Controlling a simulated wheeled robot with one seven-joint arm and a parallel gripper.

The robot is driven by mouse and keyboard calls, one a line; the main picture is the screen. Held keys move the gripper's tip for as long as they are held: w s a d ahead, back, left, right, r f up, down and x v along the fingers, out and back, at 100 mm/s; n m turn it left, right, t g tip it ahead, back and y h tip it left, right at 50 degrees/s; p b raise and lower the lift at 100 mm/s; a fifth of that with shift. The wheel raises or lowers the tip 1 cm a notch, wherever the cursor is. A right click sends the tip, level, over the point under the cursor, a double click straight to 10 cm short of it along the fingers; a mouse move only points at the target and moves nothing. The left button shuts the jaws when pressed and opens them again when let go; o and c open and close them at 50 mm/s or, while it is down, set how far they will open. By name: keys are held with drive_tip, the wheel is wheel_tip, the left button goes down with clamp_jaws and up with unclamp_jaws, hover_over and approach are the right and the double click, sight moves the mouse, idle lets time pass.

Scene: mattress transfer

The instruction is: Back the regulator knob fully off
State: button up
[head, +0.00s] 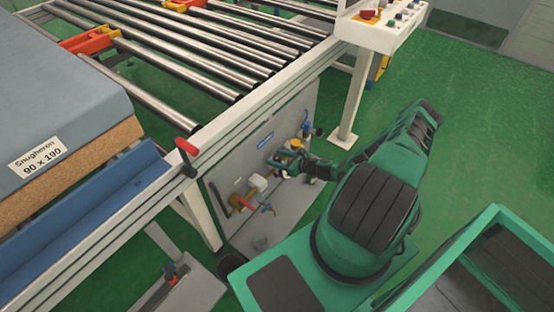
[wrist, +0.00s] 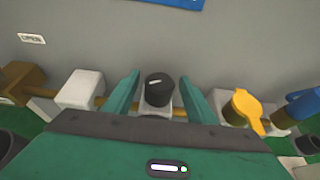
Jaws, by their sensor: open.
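The regulator knob (wrist: 159,88) is black with a short white mark on its top. In the wrist view it stands between the two green fingers of my gripper (wrist: 158,76). The fingers are open, one on each side of the knob, with a visible gap on both sides. In the head view my gripper (head: 284,166) is at the grey panel under the roller conveyor, and I cannot make out the knob there.
A yellow handle (wrist: 243,108) and a blue part (wrist: 300,105) sit right of the knob; a white block (wrist: 81,90) and a brass fitting (wrist: 20,82) sit left. The grey panel (head: 287,118) is close behind. A red-tipped lever (head: 187,148) sticks out from the conveyor frame.

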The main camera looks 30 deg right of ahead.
drive_tip(key=c, duration=1)
drive_tip(key=shift+c, duration=0.2)
drive_tip(key=shift+d+n+g+y, duration=0.15)
drive_tip(key=shift+n+g+y, duration=1.95)
drive_tip(key=shift+n+y, duration=0.9)
drive_tip(key=o, duration=1)
drive_tip(key=shift+w, duration=0.1)
drive_tip(key=shift+o, duration=0.2)
drive_tip(key=shift+r, duration=0.1)
